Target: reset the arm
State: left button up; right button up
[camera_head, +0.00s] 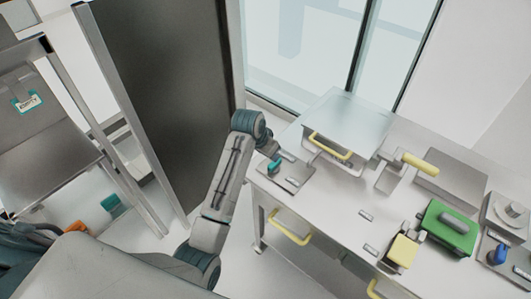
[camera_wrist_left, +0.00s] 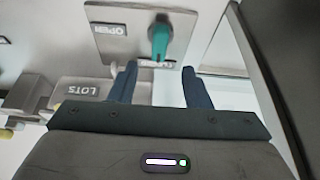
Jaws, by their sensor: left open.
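My left arm reaches up from the bottom middle of the head view, and its wrist end stops at the left edge of the white workbench (camera_head: 340,205). In the left wrist view my left gripper (camera_wrist_left: 158,84) is open, with two dark blue fingers apart and nothing between their tips. Ahead of it is a teal knob (camera_wrist_left: 160,38) on a grey plate (camera_wrist_left: 125,42) marked OPEN. The knob (camera_head: 274,167) and plate (camera_head: 299,178) also show in the head view, close to my left wrist. I cannot tell whether the fingers touch the plate. My right gripper is not in view.
A box with a yellow handle (camera_head: 330,146) stands behind the plate.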

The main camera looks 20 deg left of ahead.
pick_arm(q)
jog(key=shift+v, duration=0.85)
